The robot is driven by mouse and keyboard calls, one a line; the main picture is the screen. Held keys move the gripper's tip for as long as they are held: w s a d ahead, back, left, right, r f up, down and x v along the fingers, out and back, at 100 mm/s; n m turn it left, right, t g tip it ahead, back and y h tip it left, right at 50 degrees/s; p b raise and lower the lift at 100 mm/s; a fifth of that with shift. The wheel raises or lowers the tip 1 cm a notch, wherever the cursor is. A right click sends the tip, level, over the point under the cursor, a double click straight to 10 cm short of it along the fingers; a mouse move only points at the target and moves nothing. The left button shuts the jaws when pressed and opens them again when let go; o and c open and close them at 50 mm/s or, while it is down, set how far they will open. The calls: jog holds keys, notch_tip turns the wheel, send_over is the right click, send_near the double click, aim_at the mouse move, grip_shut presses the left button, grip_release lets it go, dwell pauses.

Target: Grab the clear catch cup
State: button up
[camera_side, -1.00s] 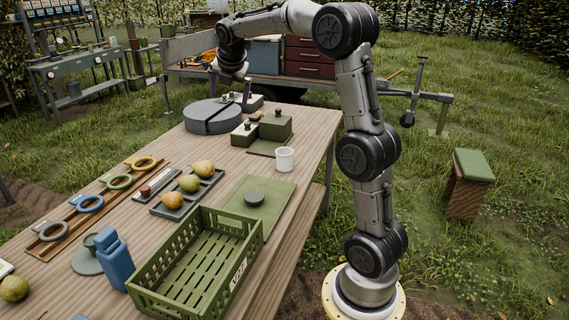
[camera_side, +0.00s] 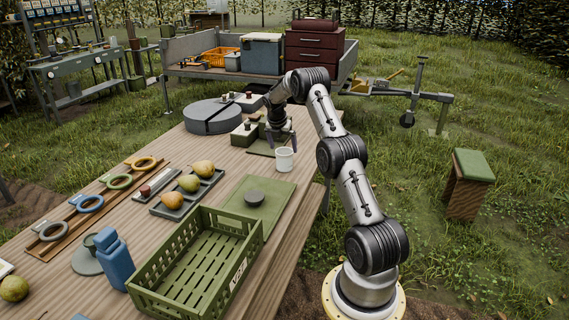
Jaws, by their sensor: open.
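The catch cup (camera_side: 285,161) is a small, whitish, see-through cup. It stands upright on the wooden table near its right edge, in front of a small green mat. My gripper (camera_side: 282,146) points down just behind and above the cup, with its fingers spread open. The fingers are dark and small in this view, and I cannot tell whether they touch the cup's rim.
A green box (camera_side: 243,134) with a knob stands left of my gripper. A grey round turntable (camera_side: 213,117) lies behind it. A green mat with a dark disc (camera_side: 254,198), a tray of pears (camera_side: 188,191) and a green crate (camera_side: 196,262) are nearer.

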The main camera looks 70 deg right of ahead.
aim_at(284, 158)
jog(key=shift+x, duration=3.95)
jog(key=shift+w+a, duration=0.15)
jog(key=shift+c, duration=0.2)
jog(key=c, duration=1.1)
